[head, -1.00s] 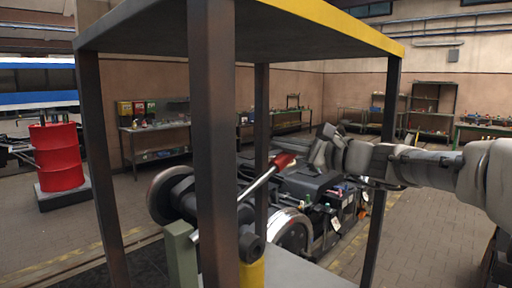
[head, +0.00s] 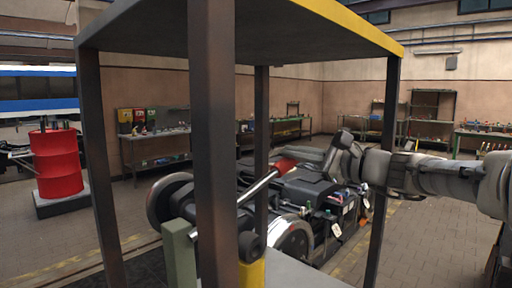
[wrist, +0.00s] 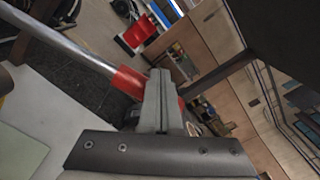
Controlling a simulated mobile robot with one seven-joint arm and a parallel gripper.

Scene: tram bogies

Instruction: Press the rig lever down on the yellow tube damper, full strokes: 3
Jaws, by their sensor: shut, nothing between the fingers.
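The rig lever (head: 258,188) is a bright metal bar with a red grip (head: 284,164). It slopes up to the right from its pivot beside the front post.
Dark posts (head: 212,140) and a low roof with a yellow edge (head: 340,22) enclose the rig. A green-grey upright (head: 180,254) stands by the lever. A bogie (head: 310,195) lies behind. A red barrel (head: 57,163) stands left. The floor at right is open.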

